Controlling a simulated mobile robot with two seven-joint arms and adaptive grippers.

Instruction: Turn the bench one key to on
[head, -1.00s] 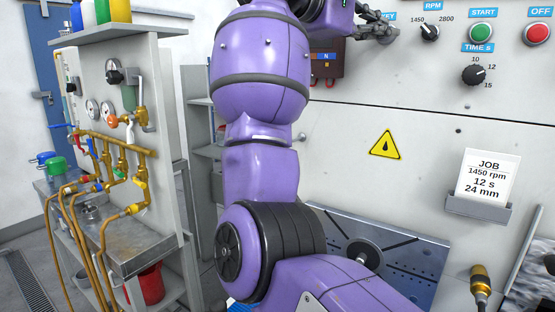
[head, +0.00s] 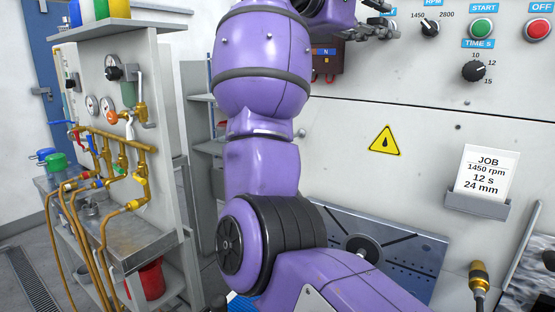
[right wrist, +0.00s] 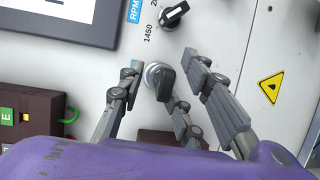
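The bench key (right wrist: 166,85) is a black key in a round silver lock on the pale panel, in the right wrist view. My right gripper (right wrist: 170,73) is open, with its grey fingers apart on both sides of the key. A gap shows between the fingers and the key; I cannot tell how close the tips are to the panel. My left gripper is not in view.
The RPM knob (head: 430,28) sits right of my gripper, with the green START button (head: 481,28), red OFF button (head: 538,29) and time knob (head: 474,71) beyond. A dark red box (head: 327,62) is below.

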